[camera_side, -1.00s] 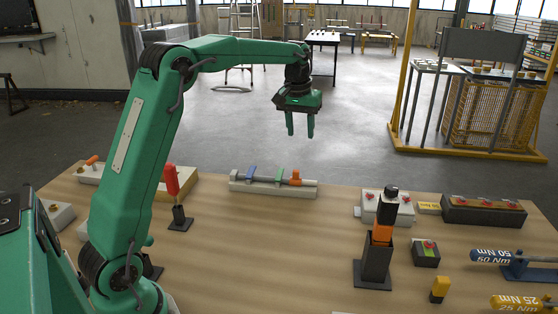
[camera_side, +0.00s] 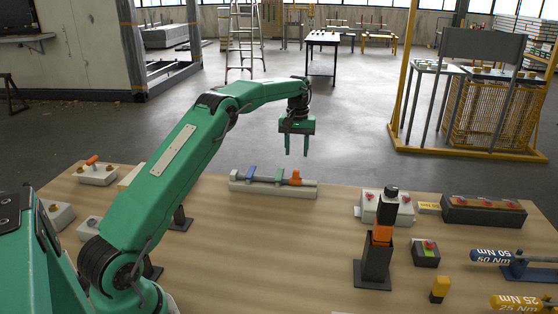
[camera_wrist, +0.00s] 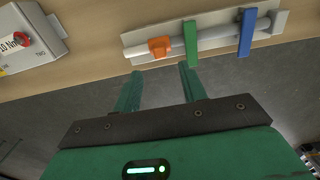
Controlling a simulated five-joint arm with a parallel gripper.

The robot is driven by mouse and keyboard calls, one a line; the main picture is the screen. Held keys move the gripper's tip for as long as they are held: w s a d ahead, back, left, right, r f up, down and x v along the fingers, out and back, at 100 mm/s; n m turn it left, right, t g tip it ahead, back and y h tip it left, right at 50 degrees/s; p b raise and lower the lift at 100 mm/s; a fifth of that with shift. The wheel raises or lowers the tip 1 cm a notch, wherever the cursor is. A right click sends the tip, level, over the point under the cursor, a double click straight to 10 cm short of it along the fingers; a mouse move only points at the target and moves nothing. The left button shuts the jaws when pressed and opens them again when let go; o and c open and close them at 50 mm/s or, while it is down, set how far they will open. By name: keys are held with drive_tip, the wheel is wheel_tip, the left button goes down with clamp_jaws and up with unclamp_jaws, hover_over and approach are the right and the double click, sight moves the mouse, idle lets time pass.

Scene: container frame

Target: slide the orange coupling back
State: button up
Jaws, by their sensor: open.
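The orange coupling (camera_side: 296,178) sits around a grey pipe (camera_side: 265,179), near the pipe's right end in the side view. The pipe lies on a pale block at the table's back edge, held by a blue bracket (camera_side: 250,172) and a green bracket (camera_side: 279,175). In the wrist view the coupling (camera_wrist: 160,46) is left of the green bracket (camera_wrist: 191,42), with a small gap between them. My gripper (camera_side: 296,153) is open and empty, pointing down above the pipe and apart from it. In the wrist view its two green fingers (camera_wrist: 159,80) point toward the pipe fixture.
A grey box with two red-marked parts (camera_side: 388,206) stands to the right of the fixture. An upright dark holder with an orange band (camera_side: 378,250) stands nearer the front. Torque wrenches (camera_side: 495,257) lie at far right. The table middle is largely clear.

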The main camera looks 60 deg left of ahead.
sight(296, 170)
drive_tip(key=shift+f, duration=0.1)
drive_tip(key=shift+f, duration=3.8)
clamp_jaws()
